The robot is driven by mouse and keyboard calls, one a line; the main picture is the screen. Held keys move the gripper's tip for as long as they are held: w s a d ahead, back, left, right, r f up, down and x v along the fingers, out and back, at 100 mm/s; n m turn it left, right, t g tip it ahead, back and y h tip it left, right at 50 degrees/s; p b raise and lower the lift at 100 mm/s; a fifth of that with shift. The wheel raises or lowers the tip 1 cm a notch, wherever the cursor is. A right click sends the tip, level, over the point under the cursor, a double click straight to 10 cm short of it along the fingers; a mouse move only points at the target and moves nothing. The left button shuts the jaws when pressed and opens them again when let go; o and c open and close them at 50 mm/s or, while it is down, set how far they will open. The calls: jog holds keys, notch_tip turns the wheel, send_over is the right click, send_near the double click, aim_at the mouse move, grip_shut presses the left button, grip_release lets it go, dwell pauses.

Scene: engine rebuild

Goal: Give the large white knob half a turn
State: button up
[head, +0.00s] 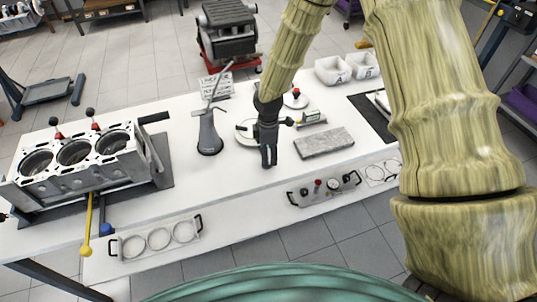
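My gripper (268,161) hangs fingers down over the middle of the white bench, in front of a round whitish disc (243,133). Its dark fingers look close together, but whether they are open or shut is unclear, and nothing shows between them. A grey panel (325,197) with two black handles sits at the bench's front edge, to the right of and nearer than my gripper. It carries small knobs, one with a red top (318,183), and a pale round face (334,184). I cannot tell for sure which part is the large white knob. My gripper is apart from the panel.
A grey block (324,143) lies right of my gripper. A dark stand (209,135) is to the left. An engine block (75,157) fills the left side. A ring tray (158,239) is at the front. White bins (332,70) stand behind.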

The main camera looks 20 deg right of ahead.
aim_at(269, 157)
notch_tip(269, 157, up, 10)
jog(key=shift+r, duration=0.15)
dwell(0.3)
dwell(0.4)
